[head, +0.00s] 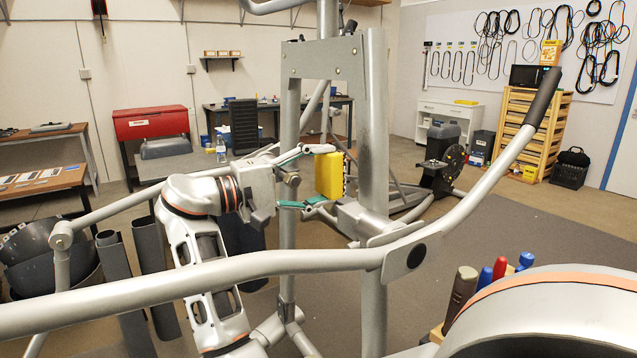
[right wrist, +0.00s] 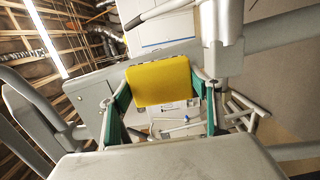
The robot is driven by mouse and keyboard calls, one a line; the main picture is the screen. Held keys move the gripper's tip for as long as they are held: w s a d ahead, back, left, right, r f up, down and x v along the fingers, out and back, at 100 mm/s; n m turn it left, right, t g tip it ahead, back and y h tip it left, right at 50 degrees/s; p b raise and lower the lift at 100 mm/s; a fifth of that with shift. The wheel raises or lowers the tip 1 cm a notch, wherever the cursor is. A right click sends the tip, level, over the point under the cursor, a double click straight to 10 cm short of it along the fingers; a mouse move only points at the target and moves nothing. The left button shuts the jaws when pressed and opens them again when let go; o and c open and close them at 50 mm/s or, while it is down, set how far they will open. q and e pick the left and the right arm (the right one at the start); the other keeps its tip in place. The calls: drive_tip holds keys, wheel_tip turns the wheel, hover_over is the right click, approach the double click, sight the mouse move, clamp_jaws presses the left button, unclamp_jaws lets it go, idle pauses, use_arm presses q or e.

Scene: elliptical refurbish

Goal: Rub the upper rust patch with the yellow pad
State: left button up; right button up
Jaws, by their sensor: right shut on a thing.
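The yellow pad (head: 330,175) is between the green-sided fingers of my right gripper (head: 319,176), which is shut on it. In the head view the pad stands upright just left of the grey frame post (head: 374,120). I cannot tell whether it touches the post. In the right wrist view the pad (right wrist: 160,83) spans the gap between the fingers, with a grey post (right wrist: 222,60) close to its right. My left gripper is not in view.
The elliptical's long handlebar (head: 200,278) crosses the foreground, and its right arm rises to a black grip (head: 542,100). Tool handles (head: 485,280) stand at lower right.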

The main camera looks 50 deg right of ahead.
drive_tip(key=shift+s+d, duration=0.2)
drive_tip(key=shift+d, duration=0.05)
drive_tip(key=p+x, duration=0.1)
drive_tip(key=x, duration=0.2)
drive_tip(key=shift+w+d, duration=0.15)
drive_tip(key=shift+d, duration=0.9)
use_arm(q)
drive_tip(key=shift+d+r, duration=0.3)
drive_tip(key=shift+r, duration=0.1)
use_arm(e)
drive_tip(key=shift+s+d, duration=0.15)
drive_tip(key=shift+s, duration=0.1)
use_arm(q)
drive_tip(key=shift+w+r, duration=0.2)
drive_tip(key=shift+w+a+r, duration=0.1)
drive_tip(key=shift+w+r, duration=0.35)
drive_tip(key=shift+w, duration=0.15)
use_arm(e)
drive_tip(key=shift+s+d, duration=0.1)
drive_tip(key=shift+d, duration=0.25)
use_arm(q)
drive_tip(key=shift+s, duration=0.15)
use_arm(e)
drive_tip(key=shift+d, duration=0.15)
